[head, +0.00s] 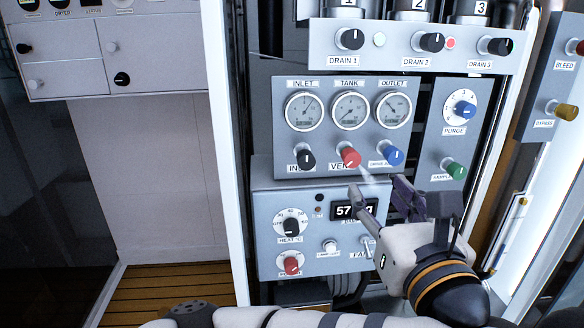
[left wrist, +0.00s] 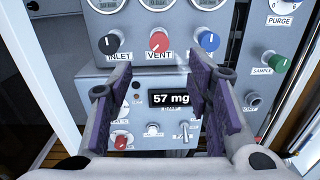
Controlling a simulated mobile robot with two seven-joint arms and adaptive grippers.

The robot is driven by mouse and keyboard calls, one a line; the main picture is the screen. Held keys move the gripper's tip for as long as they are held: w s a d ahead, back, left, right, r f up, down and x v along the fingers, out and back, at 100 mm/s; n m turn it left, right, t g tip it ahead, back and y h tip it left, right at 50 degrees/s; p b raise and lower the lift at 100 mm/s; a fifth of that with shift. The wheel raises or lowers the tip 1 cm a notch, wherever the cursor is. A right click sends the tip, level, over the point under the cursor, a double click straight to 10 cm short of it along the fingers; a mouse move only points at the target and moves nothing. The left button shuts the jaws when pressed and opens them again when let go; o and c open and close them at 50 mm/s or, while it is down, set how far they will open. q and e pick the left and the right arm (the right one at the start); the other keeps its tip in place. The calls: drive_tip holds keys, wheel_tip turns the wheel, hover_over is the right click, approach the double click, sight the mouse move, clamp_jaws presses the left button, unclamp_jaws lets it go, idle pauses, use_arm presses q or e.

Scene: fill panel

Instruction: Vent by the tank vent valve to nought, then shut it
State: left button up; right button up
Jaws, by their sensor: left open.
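The red VENT knob (head: 350,157) sits in the middle of the knob row under the TANK gauge (head: 350,110). Its white pointer is tilted up to the right; it also shows in the left wrist view (left wrist: 159,43). The tank gauge needle is too small to read surely. My left gripper (head: 376,190) is open and empty, in front of the panel and a little below and right of the VENT knob. In the left wrist view its two fingers (left wrist: 160,90) stand apart, with the knob beyond and above them. My right gripper is not in view.
The black INLET knob (head: 306,159) and a blue knob (head: 393,156) flank VENT closely. Below, a heater box (head: 270,215) juts forward with a display (head: 354,210), partly behind my left gripper. The green SAMPLE knob (head: 455,170) is at right.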

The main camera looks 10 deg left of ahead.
use_arm(q)
drive_tip(key=b, duration=0.2)
approach(353, 159)
drive_tip(key=w, duration=0.2)
drive_tip(key=x, duration=0.7)
drive_tip(key=shift+w+a+p, duration=0.25)
drive_tip(key=shift+a+p, duration=0.05)
drive_tip(key=shift+a, duration=0.05)
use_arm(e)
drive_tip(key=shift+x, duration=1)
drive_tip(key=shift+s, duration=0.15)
use_arm(q)
drive_tip(key=shift+r, duration=0.1)
clamp_jaws()
